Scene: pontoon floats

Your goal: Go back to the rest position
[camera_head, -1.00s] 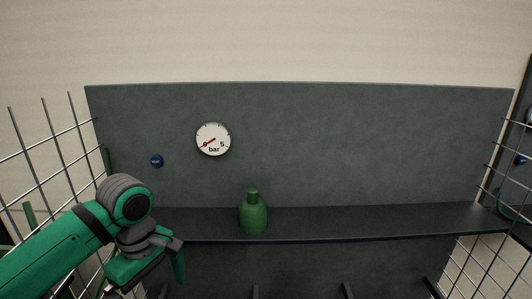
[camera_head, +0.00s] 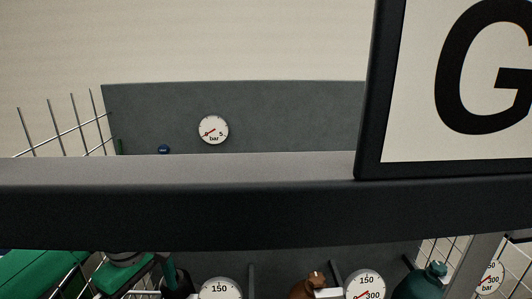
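My gripper (camera_head: 145,274) shows only in part at the lower left, below a broad beam and beside my green arm. The beam and the picture's bottom edge hide the rest of it. A dark rounded thing (camera_head: 181,285) is next to its finger; I cannot tell whether the two touch. I cannot tell whether the gripper is open or shut.
A grey beam (camera_head: 200,205) crosses the whole view close in front, with a framed "G" sign (camera_head: 450,85) on it. Beyond it is a grey panel (camera_head: 280,115) with a bar gauge (camera_head: 213,130). Below are pressure gauges (camera_head: 366,285), a brown bottle (camera_head: 313,286) and a teal bottle (camera_head: 421,283).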

